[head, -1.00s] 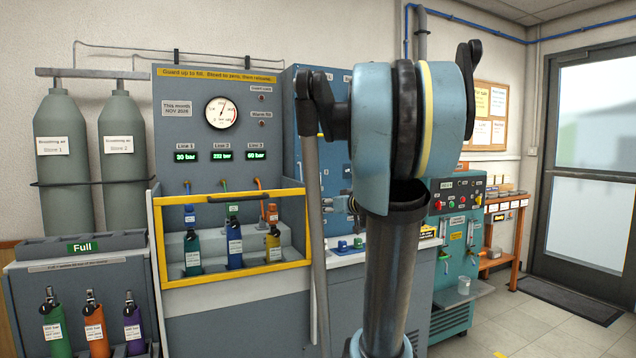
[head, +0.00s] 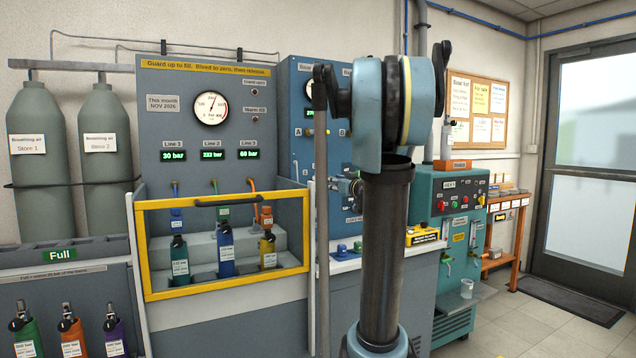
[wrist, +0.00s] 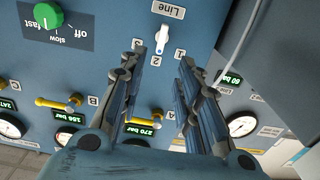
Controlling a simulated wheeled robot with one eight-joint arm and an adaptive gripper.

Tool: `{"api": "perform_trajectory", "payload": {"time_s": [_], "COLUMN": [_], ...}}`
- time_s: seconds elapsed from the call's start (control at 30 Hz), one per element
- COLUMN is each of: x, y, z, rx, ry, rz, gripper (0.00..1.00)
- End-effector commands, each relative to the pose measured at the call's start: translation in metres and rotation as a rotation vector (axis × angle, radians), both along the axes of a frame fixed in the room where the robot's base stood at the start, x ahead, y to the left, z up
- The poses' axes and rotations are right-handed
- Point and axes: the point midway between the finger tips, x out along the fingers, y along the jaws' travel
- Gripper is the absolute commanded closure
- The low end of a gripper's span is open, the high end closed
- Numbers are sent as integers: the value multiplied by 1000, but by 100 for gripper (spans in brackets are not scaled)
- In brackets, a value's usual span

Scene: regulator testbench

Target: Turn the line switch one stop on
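The line switch (wrist: 162,41) is a small white knob on the blue panel in the wrist view, below the Line label in the picture's upper middle. Stops 1, 2 and 3 are printed around it. Its long axis lies roughly along the line from the label towards 2, but I cannot tell exactly which stop it marks. My gripper (wrist: 162,57) is open and empty, its fingers apart on either side of the switch's place in the picture. No contact with the knob shows.
A green off-slow-fast knob (wrist: 47,15) is at upper left of the wrist view. Yellow-handled valves, gauges and green displays (wrist: 137,127) line the panel nearby. In the head view, a yellow-framed guard (head: 222,203) stands left of my arm.

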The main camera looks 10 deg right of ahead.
Motion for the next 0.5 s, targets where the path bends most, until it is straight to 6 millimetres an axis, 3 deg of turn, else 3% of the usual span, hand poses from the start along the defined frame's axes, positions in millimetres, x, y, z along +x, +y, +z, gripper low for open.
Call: {"api": "perform_trajectory", "payload": {"time_s": [0.5], "x": [76], "y": [28], "z": [0], "rx": [0], "ry": [0], "rz": [6], "gripper": [69]}}
